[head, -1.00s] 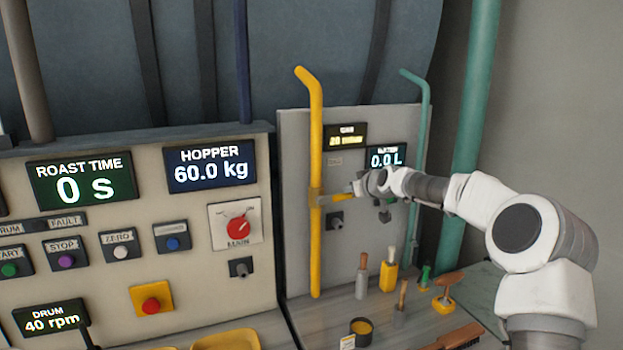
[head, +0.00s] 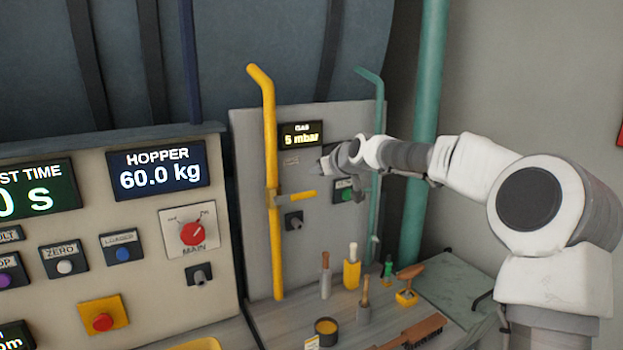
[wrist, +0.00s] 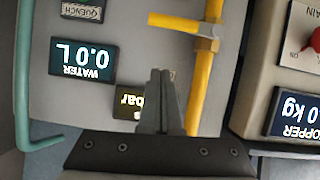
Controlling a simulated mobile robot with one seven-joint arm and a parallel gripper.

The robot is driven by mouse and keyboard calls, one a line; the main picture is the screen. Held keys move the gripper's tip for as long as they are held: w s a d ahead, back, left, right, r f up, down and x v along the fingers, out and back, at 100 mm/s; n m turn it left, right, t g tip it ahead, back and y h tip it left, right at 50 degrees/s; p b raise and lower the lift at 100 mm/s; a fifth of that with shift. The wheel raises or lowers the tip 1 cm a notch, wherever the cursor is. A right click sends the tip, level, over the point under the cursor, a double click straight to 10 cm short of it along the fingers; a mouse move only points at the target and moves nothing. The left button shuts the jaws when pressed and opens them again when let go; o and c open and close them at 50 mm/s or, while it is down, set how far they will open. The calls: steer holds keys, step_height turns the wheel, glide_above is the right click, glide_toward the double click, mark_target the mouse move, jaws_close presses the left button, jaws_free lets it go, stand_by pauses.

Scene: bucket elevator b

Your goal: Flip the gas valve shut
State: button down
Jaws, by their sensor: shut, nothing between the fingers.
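The gas valve's yellow lever (head: 298,195) sticks out sideways to the right from the vertical yellow pipe (head: 272,140), square across it. In the wrist view, which is upside down, the lever (wrist: 178,21) also lies crosswise to the pipe (wrist: 203,75). The gas display (head: 302,135) reads 5 mbar. My gripper (head: 322,165) is above and right of the lever in the head view, apart from it. In the wrist view its fingers (wrist: 161,75) are together and empty, in front of the panel beside the pipe.
A water display (wrist: 84,60) reads 0.0 L, beside a teal pipe (head: 376,150). The control panel with the red main knob (head: 193,233) stands to the left. Brushes, a yellow holder (head: 352,274) and a dark cup (head: 326,332) stand on the bench below.

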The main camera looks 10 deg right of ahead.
steer(key=shift+b+v, duration=0.3)
steer(key=shift+v, duration=1.4)
